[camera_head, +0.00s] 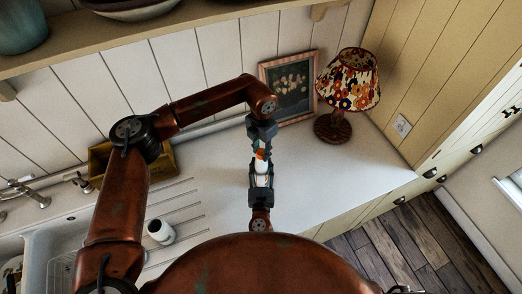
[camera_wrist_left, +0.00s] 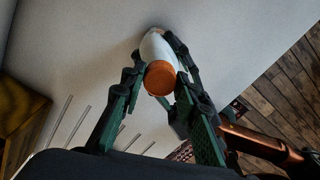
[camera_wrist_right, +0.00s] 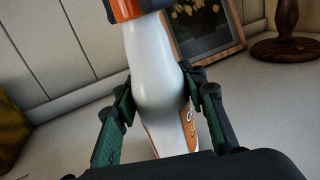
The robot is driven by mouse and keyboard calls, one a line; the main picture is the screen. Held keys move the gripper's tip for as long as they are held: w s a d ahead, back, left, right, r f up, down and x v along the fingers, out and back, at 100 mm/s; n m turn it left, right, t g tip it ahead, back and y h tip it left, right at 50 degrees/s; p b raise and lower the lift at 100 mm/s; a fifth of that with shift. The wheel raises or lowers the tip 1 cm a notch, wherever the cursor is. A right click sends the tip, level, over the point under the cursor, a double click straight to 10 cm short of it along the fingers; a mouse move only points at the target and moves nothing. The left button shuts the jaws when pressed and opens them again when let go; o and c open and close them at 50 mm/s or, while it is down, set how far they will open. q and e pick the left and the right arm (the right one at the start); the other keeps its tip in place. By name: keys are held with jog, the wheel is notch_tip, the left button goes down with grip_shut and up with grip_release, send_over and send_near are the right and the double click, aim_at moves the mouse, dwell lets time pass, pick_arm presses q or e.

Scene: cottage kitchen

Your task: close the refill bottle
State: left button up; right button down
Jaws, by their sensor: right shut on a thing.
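The refill bottle (camera_head: 262,168) is white with an orange top, upright above the pale counter. My right gripper (camera_head: 261,187) is shut on its body, and the right wrist view shows the fingers on both sides of the white bottle (camera_wrist_right: 155,75). An orange cap (camera_wrist_left: 160,78) shows at the bottle's top end in the left wrist view. I cannot tell whether it is seated on the neck. My left gripper (camera_head: 260,146) is above the bottle, pointing down, with its fingers parted on either side of the cap. Contact with the cap is unclear.
A framed picture (camera_head: 289,88) and a lamp (camera_head: 348,80) stand behind at the right. A wooden box (camera_head: 168,163) is at the back left. A white container (camera_head: 161,232) stands near the sink (camera_head: 37,252). The counter right of the bottle is clear. A shelf (camera_head: 180,28) runs above.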

pick_arm(q)
grip_shut()
jog(key=o, duration=0.6)
grip_release()
notch_tip(320, 180, up, 12)
dwell(0.3)
pick_arm(e)
jog(key=c, duration=1.1)
grip_release()
jog(key=shift+c, duration=0.2)
